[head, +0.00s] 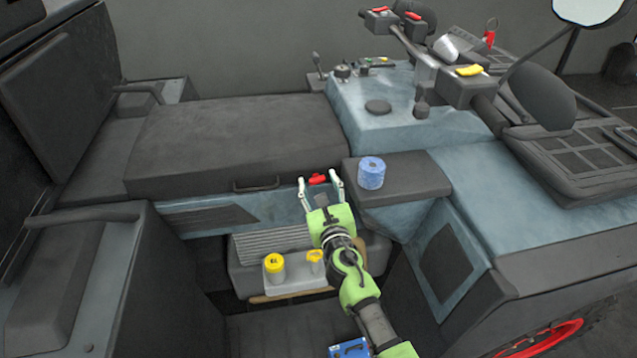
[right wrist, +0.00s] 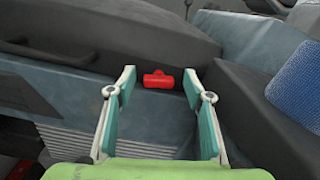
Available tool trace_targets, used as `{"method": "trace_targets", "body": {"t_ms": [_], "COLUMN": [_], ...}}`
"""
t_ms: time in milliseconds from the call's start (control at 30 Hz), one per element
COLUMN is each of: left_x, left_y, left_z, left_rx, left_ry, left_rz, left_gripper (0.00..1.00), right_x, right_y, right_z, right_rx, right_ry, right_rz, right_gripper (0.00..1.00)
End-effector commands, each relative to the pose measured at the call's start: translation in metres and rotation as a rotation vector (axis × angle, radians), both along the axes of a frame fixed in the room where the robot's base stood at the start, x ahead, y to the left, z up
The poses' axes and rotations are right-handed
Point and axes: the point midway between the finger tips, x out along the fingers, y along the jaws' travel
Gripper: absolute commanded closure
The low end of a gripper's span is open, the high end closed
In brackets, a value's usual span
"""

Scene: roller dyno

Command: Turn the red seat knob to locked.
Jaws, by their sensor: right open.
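The red seat knob (head: 317,179) sits on the blue-grey panel below the edge of the dark seat cushion (head: 235,135). In the right wrist view the knob (right wrist: 158,79) shows as a red bar lying crosswise with a short bump on top. My right gripper (head: 319,181) is open, its two fingers pointing at the panel. In the right wrist view the knob lies between and just beyond the fingertips of the gripper (right wrist: 159,82); I see no contact. My left gripper is not in view.
A blue roll (head: 371,173) stands on a dark armrest pad (head: 405,178) right of my right gripper. A yellow-lidded jar (head: 274,267) and a yellow knob-like item (head: 315,256) are on a tray below. A black handle (head: 256,184) is on the seat front. A blue box (head: 349,348) lies lower down.

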Motion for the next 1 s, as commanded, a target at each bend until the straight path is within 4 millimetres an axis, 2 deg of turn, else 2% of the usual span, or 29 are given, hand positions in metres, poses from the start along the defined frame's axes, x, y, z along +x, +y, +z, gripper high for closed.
{"method": "trace_targets", "body": {"t_ms": [167, 300, 367, 567, 833, 1000], "left_x": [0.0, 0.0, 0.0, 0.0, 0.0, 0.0], "left_y": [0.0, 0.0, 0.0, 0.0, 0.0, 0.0], "left_z": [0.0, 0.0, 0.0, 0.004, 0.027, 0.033], "left_rx": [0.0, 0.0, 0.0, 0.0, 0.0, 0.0], "left_ry": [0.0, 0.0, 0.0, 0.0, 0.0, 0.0], "left_rz": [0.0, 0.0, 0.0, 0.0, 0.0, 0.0], "left_gripper": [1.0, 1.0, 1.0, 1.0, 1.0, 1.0], "right_x": [0.0, 0.0, 0.0, 0.0, 0.001, 0.001], "right_y": [0.0, 0.0, 0.0, -0.001, 0.0, 0.0], "right_z": [0.0, 0.0, 0.0, 0.002, 0.004, -0.001], "right_rx": [0.0, 0.0, 0.0, -0.044, -0.362, -0.481], "right_ry": [0.0, 0.0, 0.0, -0.01, -0.075, -0.098], "right_rz": [0.0, 0.0, 0.0, 0.0, -0.002, -0.003], "right_gripper": [0.53, 0.87, 1.0, 1.0, 1.0, 1.0]}}
